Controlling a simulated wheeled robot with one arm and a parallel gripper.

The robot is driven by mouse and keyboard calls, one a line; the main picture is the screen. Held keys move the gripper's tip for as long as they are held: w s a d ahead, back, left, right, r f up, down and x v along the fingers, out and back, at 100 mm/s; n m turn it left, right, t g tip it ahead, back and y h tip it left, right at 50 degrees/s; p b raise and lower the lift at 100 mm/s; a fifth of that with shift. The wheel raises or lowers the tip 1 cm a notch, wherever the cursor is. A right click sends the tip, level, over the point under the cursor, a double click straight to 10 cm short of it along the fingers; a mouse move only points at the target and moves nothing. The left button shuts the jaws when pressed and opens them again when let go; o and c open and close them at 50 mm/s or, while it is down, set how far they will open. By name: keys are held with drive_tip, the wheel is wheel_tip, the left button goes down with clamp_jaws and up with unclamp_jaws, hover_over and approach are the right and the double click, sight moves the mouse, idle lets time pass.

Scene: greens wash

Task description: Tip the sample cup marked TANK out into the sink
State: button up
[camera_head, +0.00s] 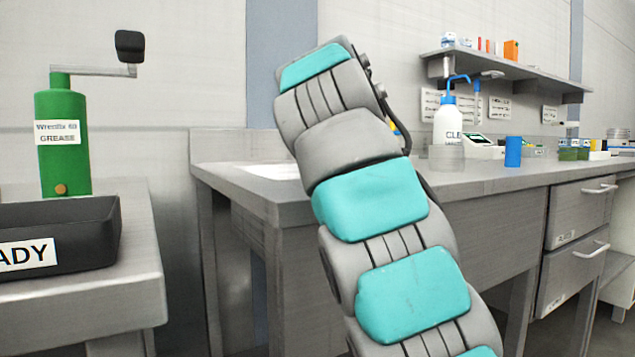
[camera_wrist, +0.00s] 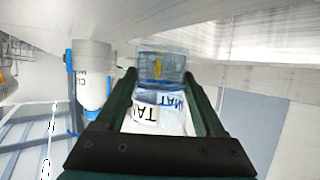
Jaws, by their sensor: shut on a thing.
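My gripper (camera_wrist: 160,76) shows in the wrist view, its two dark green fingers shut on the clear sample cup (camera_wrist: 146,100). Label lettering on the cup reads "TA" and, beside it, turned letters that fit TANK. Between the fingertips is a bluish see-through part with a yellow patch; I cannot tell whether it belongs to the cup or lies behind it. In the head view my own arm fills the middle, and the gripper and cup are hidden. I see no sink in either view.
A white wash bottle (camera_head: 447,124) with a blue top stands on the grey bench (camera_head: 480,178), with a blue cylinder (camera_head: 513,152) to its right. A shelf (camera_head: 500,66) hangs above. At left are a green grease pump (camera_head: 64,165) and a black tray (camera_head: 85,232).

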drive_tip(key=shift+w+a+r+n+g+h+p, duration=0.4)
drive_tip(key=shift+n+p, duration=0.3)
drive_tip(key=shift+p, duration=0.85)
drive_tip(key=shift+w+a+f+n+h+p, duration=0.1)
drive_tip(key=shift+a+f+n+h+p, duration=0.45)
drive_tip(key=shift+p, duration=0.4)
drive_tip(key=shift+w+a+r+n+h+p, duration=0.25)
drive_tip(key=shift+a+r+n+h+p, duration=0.25)
drive_tip(key=shift+p, duration=1.1)
drive_tip(key=shift+w+a+f+n+g+h+p, duration=0.3)
drive_tip(key=shift+a+f+n+p, duration=0.25)
drive_tip(key=shift+n+p, duration=0.25)
drive_tip(key=shift+a+f+n+h+p, duration=0.25)
drive_tip(key=shift+n+p, duration=0.2)
drive_tip(key=shift+p, duration=0.3)
drive_tip(key=shift+d+r+n+g+h+p, duration=0.15)
drive_tip(key=shift+r+n+h+p, duration=0.3)
drive_tip(key=shift+p, duration=0.6)
drive_tip(key=shift+a+r+n+g+h+p, duration=0.15)
drive_tip(key=shift+n+h+p, duration=0.1)
drive_tip(key=shift+n+p, duration=0.6)
idle(0.5)
